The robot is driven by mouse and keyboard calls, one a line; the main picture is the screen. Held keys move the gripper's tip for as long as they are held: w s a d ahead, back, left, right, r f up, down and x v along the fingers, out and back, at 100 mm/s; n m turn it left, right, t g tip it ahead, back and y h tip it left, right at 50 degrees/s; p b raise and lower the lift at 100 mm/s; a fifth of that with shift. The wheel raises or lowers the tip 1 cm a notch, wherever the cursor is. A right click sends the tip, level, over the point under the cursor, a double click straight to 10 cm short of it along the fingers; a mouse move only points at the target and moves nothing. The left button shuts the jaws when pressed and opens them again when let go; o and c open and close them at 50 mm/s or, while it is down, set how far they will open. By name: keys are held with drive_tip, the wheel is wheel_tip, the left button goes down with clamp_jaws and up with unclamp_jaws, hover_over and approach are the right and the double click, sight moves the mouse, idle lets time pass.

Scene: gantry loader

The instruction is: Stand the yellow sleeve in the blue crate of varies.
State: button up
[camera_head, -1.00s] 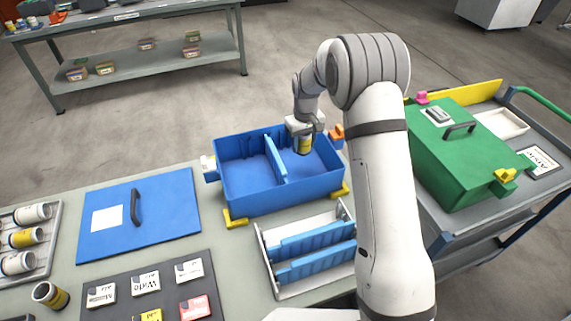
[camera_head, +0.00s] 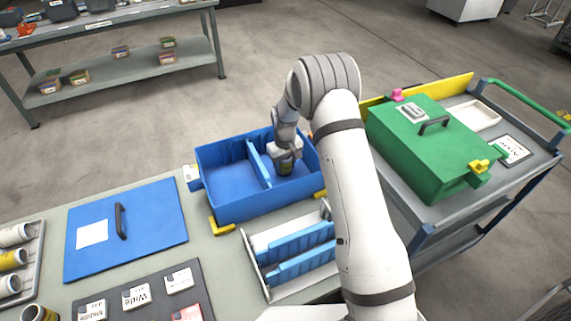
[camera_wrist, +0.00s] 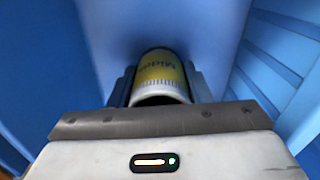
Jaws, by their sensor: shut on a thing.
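The blue crate (camera_head: 240,209) stands open on the bench, with one blue divider (camera_head: 259,164) splitting it into a left and a right compartment. My gripper (camera_head: 285,163) is inside the right compartment, close to the divider. It is shut on the yellow sleeve (camera_head: 285,168), which is mostly hidden by the jaws in the head view. In the wrist view the sleeve (camera_wrist: 160,68) has a yellow label band and a pale rim, with blue crate walls around it. I cannot tell whether its lower end touches the crate floor.
A blue lid (camera_head: 150,235) lies left of the crate. A rack of blue dividers (camera_head: 290,262) is in front of it. A green case (camera_head: 425,150) sits on a cart at right. Label cards (camera_head: 137,297) and more sleeves (camera_head: 12,260) are at front left. The left compartment is empty.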

drive_tip(key=o, duration=1.2)
drive_tip(key=shift+o, duration=0.2)
wheel_tip(320, 180, up, 13)
drive_tip(key=shift+f+b, duration=0.2)
drive_tip(key=shift+b, duration=0.7)
drive_tip(key=s+d+r+m+t, duration=0.1)
drive_tip(key=s+d+r, duration=0.3)
drive_tip(key=s+r, duration=0.4)
drive_tip(key=s+d+r+m+t, duration=0.1)
drive_tip(key=s+d+r+m, duration=0.1)
drive_tip(key=s+d+r, duration=0.45)
drive_tip(key=s+d+r+m, duration=0.1)
drive_tip(key=s, duration=0.9)
drive_tip(key=s+d+r+m+t, duration=0.1)
drive_tip(key=s+d, duration=0.1)
drive_tip(key=s, duration=0.8)
drive_tip(key=shift+s+r+m, duration=0.15)
drive_tip(key=shift+s+m, duration=0.15)
